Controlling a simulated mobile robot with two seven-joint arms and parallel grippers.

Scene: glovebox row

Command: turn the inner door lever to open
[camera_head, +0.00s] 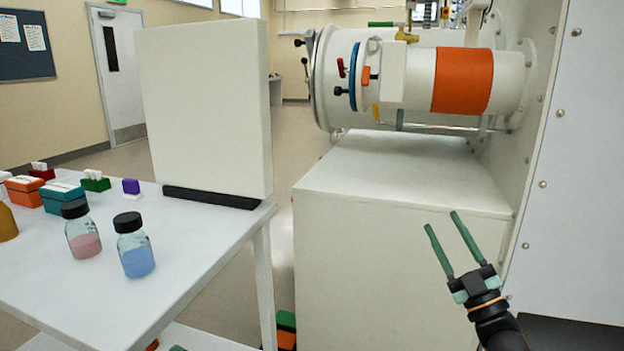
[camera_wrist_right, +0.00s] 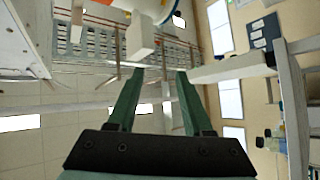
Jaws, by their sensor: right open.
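A white antechamber cylinder (camera_head: 420,78) with an orange band (camera_head: 463,80) runs into the glovebox wall at the upper right of the head view. Its left end has a blue ring (camera_head: 355,76), a red lever (camera_head: 341,67) and an orange-red lever (camera_head: 367,75). A brass-coloured fitting (camera_head: 406,36) sits on top. I cannot tell which of these is the inner door lever. My right gripper (camera_head: 441,220) is open and empty, below and apart from the cylinder, in front of the white cabinet. Its green fingers also show in the right wrist view (camera_wrist_right: 158,75). My left gripper is out of view.
The white cabinet (camera_head: 395,240) stands under the cylinder, and the riveted glovebox wall (camera_head: 575,170) is at the right. A white table (camera_head: 190,245) at left holds bottles, small boxes and an upright white panel (camera_head: 207,110). Floor shows between table and cabinet.

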